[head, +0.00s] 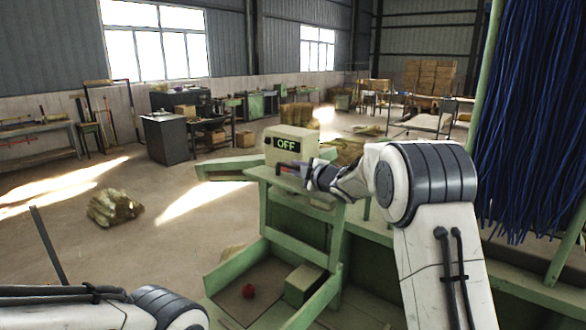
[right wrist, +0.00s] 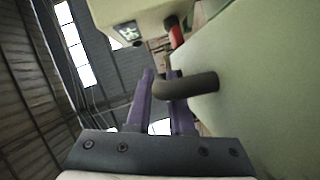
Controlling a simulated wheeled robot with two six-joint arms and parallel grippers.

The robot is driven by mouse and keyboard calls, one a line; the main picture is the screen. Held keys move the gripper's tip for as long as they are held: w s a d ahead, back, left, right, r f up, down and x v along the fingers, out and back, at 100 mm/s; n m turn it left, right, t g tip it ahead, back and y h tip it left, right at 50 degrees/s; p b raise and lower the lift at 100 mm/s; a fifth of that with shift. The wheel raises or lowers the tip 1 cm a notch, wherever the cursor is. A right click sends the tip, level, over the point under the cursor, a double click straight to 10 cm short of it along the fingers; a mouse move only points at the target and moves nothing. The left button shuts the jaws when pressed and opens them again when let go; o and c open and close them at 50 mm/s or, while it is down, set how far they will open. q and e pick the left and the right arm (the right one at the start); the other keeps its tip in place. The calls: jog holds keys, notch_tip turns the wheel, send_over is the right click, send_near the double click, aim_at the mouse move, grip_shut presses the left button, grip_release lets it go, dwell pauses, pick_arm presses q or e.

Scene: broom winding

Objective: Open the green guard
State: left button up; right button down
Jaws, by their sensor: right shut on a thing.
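The light green guard panel (right wrist: 260,85) fills the right side of the right wrist view, with a dark bent handle (right wrist: 195,86) on its face. My right gripper (right wrist: 160,95) has its purple fingers on either side of this handle and is shut on it. In the head view my right gripper (head: 297,172) is at the top of the green machine frame (head: 300,243), just below the control box (head: 291,140) reading OFF. The gripper and arm hide the handle there. My left arm shows at the bottom left, but its gripper is out of view.
A green arm (head: 222,168) sticks out left of the control box. Blue bristles (head: 530,120) hang at the right. Straw (head: 114,207) lies on the open floor at left.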

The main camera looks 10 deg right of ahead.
jog(key=shift+a, duration=0.2)
jog(key=c, duration=0.8)
grip_release()
jog(key=shift+w, duration=0.1)
jog(key=shift+d, duration=0.15)
jog(key=shift+s+b, duration=0.3)
jog(key=shift+s, duration=0.1)
jog(key=b+v, duration=0.3)
jog(key=v, duration=0.5)
jog(key=shift+s+d+b, duration=0.25)
jog(key=shift+b, duration=0.15)
jog(key=shift+s+d+r, duration=0.2)
jog(key=shift+s, duration=0.4)
